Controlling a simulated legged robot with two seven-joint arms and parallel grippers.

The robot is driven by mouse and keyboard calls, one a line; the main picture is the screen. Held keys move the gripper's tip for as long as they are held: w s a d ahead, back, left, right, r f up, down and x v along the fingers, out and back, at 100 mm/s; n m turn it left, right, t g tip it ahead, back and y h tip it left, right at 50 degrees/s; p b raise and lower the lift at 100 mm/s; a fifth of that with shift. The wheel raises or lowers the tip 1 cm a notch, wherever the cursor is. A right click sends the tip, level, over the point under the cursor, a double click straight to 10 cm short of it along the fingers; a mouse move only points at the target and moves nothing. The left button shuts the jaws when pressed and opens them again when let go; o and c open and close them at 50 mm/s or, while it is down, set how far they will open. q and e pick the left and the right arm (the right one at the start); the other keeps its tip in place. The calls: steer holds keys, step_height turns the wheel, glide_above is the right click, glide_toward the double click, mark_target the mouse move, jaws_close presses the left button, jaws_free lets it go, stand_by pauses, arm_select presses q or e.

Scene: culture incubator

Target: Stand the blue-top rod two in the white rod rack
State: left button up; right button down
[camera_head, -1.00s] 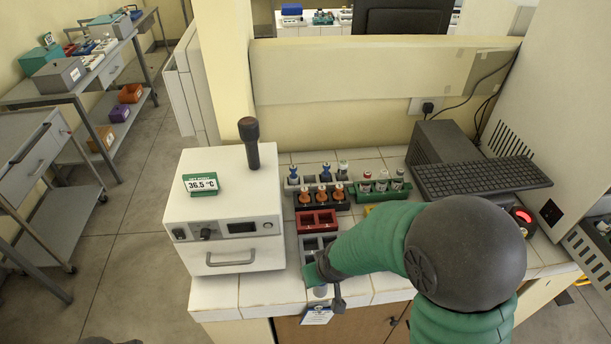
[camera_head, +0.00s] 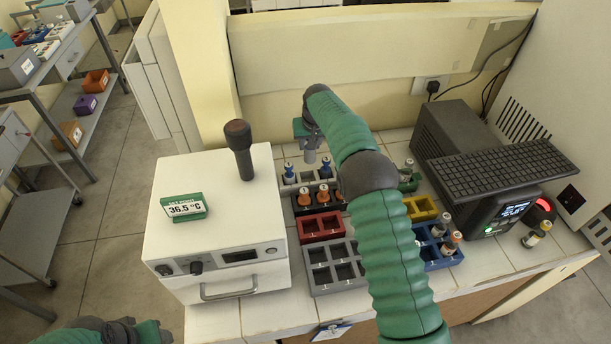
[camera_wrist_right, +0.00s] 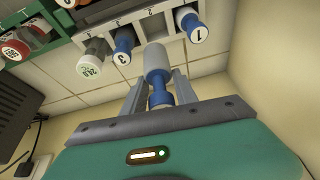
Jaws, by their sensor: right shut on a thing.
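The white rod rack (camera_head: 304,186) stands at the back of the counter, and it also shows in the right wrist view (camera_wrist_right: 158,27). A white-top rod (camera_wrist_right: 92,58) is beside rod 3. My right gripper (camera_head: 311,133) is above the rack, shut on a blue-top rod (camera_wrist_right: 157,62) by its blue part. The rod's grey body points toward the rack; its number is hidden. My left gripper (camera_head: 120,332) is at the bottom left, its jaws unclear.
In front of the white rack are a black rack (camera_head: 337,206) with orange-top rods, an empty red rack (camera_head: 320,227) and a grey rack (camera_head: 331,266). The incubator box (camera_head: 215,230) stands left. A blue rack (camera_head: 436,247) and yellow rack (camera_head: 420,208) lie right of my arm.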

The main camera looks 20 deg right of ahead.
mark_target(306, 155)
steer(key=f, duration=0.1)
steer(key=a+f, duration=0.1)
steer(key=s+a+f, duration=0.1)
steer(key=f, duration=0.1)
steer(key=shift+s+p, duration=0.1)
steer(key=shift+p, duration=0.3)
steer(key=f, duration=0.4)
steer(key=shift+d+f+p, duration=0.2)
steer(key=shift+p, duration=0.15)
steer(key=shift+s+d+f, duration=0.1)
steer(key=shift+s+d, duration=0.1)
steer(key=shift+s, duration=0.1)
steer(key=c, duration=1.3)
jaws_free()
steer(key=shift+f, duration=0.15)
steer(key=shift+o, duration=0.2)
steer(key=shift+w+d+f, duration=0.1)
steer(key=shift+w+f, duration=0.25)
steer(key=shift+w, duration=0.35)
steer(key=shift+r, duration=0.35)
arm_select(q)
steer(key=shift+s+a+b, duration=0.5)
steer(key=shift+a+b, duration=0.15)
steer(key=shift+b, duration=0.15)
arm_select(e)
steer(key=v, duration=1.2)
steer(key=shift+s, duration=0.25)
